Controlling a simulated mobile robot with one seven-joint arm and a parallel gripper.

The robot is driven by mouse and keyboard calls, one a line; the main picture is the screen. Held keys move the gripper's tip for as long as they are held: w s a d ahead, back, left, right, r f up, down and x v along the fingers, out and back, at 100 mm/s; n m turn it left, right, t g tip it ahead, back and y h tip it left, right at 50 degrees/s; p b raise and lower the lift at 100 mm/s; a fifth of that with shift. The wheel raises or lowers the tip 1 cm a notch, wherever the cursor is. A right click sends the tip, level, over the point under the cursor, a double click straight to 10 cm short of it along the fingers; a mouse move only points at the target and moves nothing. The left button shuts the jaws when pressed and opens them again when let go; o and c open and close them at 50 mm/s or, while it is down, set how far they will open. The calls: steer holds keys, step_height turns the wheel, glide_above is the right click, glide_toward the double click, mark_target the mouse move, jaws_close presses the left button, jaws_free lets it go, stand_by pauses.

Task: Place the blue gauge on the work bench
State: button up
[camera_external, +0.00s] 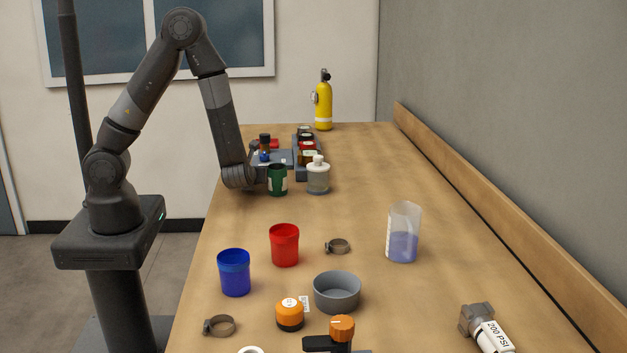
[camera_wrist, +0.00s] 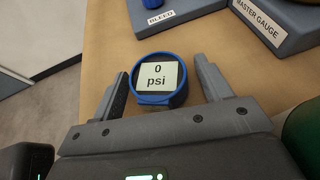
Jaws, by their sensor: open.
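The blue gauge (camera_wrist: 158,79) shows in the wrist view, with a round blue rim and a pale face reading "0 psi". It appears to rest face up on the wooden work bench (camera_wrist: 112,42), near its edge. My gripper (camera_wrist: 162,68) is open, with one finger on each side of the gauge and visible gaps between. In the external view the bench (camera_external: 350,220) runs away from the camera. My wrist is low over its left edge at the far part, and I cannot clearly make out the fingers or the gauge there.
Grey blocks labelled "BLEED" (camera_wrist: 165,12) and "MASTER GAUGE" (camera_wrist: 280,22) lie just beyond the gauge. A green cup (camera_external: 277,180) and a glass jar (camera_external: 318,178) stand close to my wrist. Red (camera_external: 284,246) and blue (camera_external: 234,273) cups stand nearer the camera.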

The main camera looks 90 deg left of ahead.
steer(key=shift+r, duration=0.2)
steer(key=v, duration=1.2)
steer(key=s+r+n+g+h, duration=0.3)
steer(key=s+r+n+h, duration=0.2)
steer(key=s+r+n, duration=0.5)
steer(key=s+d+r+n+t+h, duration=0.3)
steer(key=d+r+n+t+h, duration=0.3)
steer(key=n, duration=0.4)
step_height(320, 180, up, 3)
steer(key=shift+d+f+h, duration=0.1)
steer(key=shift+d+h, duration=0.8)
steer(key=shift+h, duration=0.2)
steer(key=shift+o, duration=0.2)
